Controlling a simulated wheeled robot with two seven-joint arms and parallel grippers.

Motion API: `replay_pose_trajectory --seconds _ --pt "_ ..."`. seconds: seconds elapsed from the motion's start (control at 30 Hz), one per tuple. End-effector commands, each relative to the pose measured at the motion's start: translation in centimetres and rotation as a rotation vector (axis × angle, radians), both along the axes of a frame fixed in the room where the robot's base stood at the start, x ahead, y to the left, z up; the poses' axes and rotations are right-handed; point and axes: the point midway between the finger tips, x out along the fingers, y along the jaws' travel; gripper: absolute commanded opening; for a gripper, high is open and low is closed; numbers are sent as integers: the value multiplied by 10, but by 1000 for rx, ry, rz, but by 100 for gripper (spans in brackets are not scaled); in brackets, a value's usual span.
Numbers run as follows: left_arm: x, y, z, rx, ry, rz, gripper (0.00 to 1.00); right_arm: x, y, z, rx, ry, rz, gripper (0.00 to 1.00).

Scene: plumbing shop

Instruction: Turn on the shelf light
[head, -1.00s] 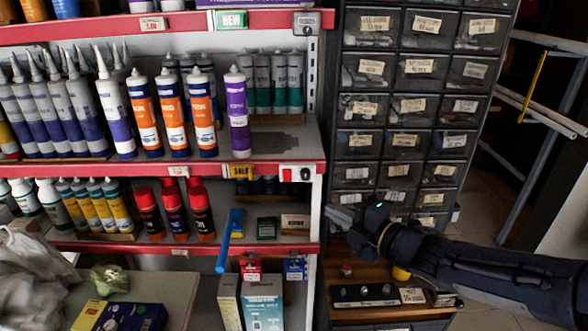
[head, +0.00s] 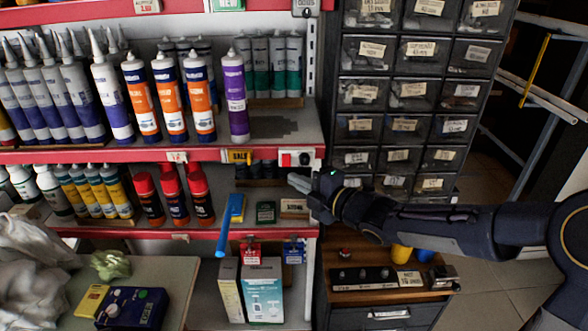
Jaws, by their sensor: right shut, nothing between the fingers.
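A white switch plate (head: 298,158) with a red part and a black part is on the red front edge of the middle shelf, at its right end. A grey box (head: 305,8) with a dark knob sits higher, on the upper shelf's edge, partly cut off by the top of the picture. I cannot tell from the picture which one works the light. My right gripper (head: 299,183) is shut and empty, its fingertips pointing left just below the white plate, apparently apart from it. My left gripper is not in view.
Shelves hold tubes, orange-white cartridges (head: 170,97) and red cans (head: 200,193). A blue rod (head: 223,226) sticks out from the lower shelf. A drawer cabinet (head: 405,95) stands right of the shelves, above a wooden bench top (head: 345,268). A table with bags is at lower left.

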Motion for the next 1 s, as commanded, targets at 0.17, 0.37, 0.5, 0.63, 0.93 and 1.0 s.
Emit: replay_pose_trajectory --seconds 0.17,0.37,0.5,0.63,0.93,1.0 --pt "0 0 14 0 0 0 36 29 10 -1 0 3 -2 0" --pt "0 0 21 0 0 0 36 47 10 -4 0 1 -1 0" --pt "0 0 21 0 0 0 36 50 10 -6 1 1 -1 0" --pt "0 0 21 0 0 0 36 50 10 -6 0 0 -1 0" --pt "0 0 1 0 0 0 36 52 10 -14 0 -27 -1 0" --pt "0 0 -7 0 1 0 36 54 10 -13 -1 -46 -1 0"
